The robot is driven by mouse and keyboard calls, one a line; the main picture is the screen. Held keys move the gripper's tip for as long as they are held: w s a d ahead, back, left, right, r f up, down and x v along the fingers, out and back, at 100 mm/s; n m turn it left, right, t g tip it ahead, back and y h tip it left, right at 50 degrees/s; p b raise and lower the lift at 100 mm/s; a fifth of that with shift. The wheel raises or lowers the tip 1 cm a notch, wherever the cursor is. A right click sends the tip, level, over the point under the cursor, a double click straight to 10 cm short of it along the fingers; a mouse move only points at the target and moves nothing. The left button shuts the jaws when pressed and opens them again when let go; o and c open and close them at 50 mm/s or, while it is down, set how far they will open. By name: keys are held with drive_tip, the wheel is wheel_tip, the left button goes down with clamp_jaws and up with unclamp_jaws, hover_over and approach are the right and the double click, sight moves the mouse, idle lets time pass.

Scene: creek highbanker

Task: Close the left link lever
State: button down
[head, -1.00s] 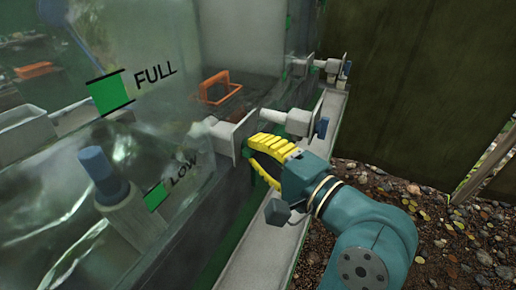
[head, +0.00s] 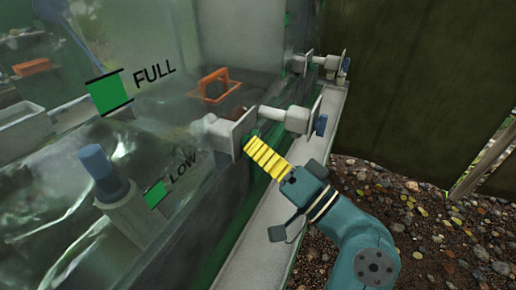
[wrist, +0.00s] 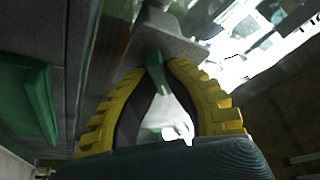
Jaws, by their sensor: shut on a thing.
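The nearer pipe link (head: 258,119) has grey square plates on a pale pipe and joins the side of the clear tank. A thin green lever (wrist: 155,72) hangs by a grey plate (wrist: 170,40) in the wrist view. My gripper (head: 249,141) reaches to just below the link's left plate, its yellow ribbed fingers seen from the side. In the wrist view my gripper (wrist: 157,72) has its two fingers curved in on either side of the green lever, shut on it near the tips. In the head view my fingers mostly hide the lever.
The clear tank (head: 185,110) with FULL and LOW marks fills the left. A second link (head: 318,62) lies farther back. A pale ledge (head: 258,250) runs below the links. A dark wall (head: 430,80) and open gravel (head: 430,220) lie to the right.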

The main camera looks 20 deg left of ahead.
drive_tip(key=n+g+y, duration=0.1)
drive_tip(key=n+g, duration=0.1)
drive_tip(key=n, duration=0.2)
drive_tip(key=n+g, duration=0.2)
drive_tip(key=n, duration=0.2)
drive_tip(key=n+g+y, duration=0.1)
drive_tip(key=n+g, duration=0.1)
drive_tip(key=n, duration=0.3)
drive_tip(key=shift+w+y, duration=0.15)
drive_tip(key=shift+y, duration=0.15)
drive_tip(key=shift+n, duration=0.3)
drive_tip(key=c, duration=0.9)
unclamp_jaws()
drive_tip(key=shift+a, duration=0.25)
drive_tip(key=shift+d, duration=0.1)
drive_tip(key=shift+d+f, duration=0.1)
drive_tip(key=shift+d, duration=0.05)
drive_tip(key=v, duration=1.1)
drive_tip(key=shift+w+d+f, duration=0.1)
drive_tip(key=shift+d+f, duration=0.1)
drive_tip(key=shift+d, duration=0.15)
